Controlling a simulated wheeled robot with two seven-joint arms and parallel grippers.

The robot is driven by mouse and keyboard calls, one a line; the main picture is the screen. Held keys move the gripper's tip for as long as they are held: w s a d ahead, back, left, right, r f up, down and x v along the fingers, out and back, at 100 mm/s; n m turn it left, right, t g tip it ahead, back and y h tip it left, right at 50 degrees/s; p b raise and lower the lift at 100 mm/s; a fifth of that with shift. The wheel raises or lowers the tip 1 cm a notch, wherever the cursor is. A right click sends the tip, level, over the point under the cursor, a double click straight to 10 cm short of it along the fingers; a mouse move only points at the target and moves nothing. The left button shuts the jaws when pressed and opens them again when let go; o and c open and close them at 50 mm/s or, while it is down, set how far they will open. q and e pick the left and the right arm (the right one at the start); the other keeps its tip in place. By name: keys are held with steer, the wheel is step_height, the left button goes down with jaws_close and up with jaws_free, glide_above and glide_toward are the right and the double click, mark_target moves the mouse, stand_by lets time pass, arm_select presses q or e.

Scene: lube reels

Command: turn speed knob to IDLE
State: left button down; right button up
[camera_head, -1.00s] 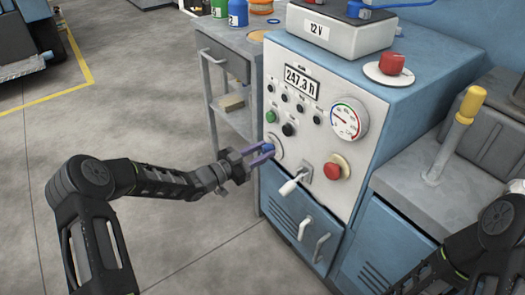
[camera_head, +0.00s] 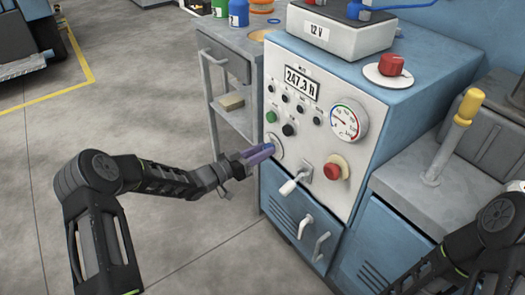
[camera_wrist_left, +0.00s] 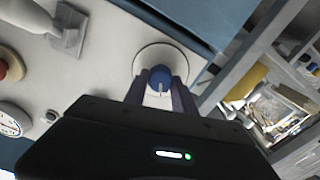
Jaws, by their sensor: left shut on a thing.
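The speed knob (camera_wrist_left: 160,78) is blue with a white pointer line and sits on a round pale dial plate (camera_wrist_left: 152,57) on the front panel. In the head view the dial plate (camera_head: 277,146) shows at the panel's left edge, and the knob is mostly hidden by my fingers. My left gripper (camera_head: 268,151) is at the panel with its purple fingers shut around the knob. In the left wrist view its fingertips (camera_wrist_left: 160,82) lie on either side of the knob. The dial's markings are too small to read. My right arm shows at the lower right, its gripper out of view.
A grey lever (camera_head: 289,187) and a red button (camera_head: 332,171) sit right of the dial. A gauge (camera_head: 347,121) and hour display (camera_head: 301,84) are higher on the panel. A grey workbench (camera_head: 229,60) stands left behind. The floor at left is clear.

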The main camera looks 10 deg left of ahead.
arm_select(q)
steer(key=c, duration=1)
jaws_free()
steer(key=shift+c, duration=0.2)
steer(key=p+v, duration=0.1)
steer(key=v, duration=0.6)
steer(key=shift+s+a+p, duration=0.25)
steer(key=shift+s+p, duration=0.05)
steer(key=shift+p, duration=0.1)
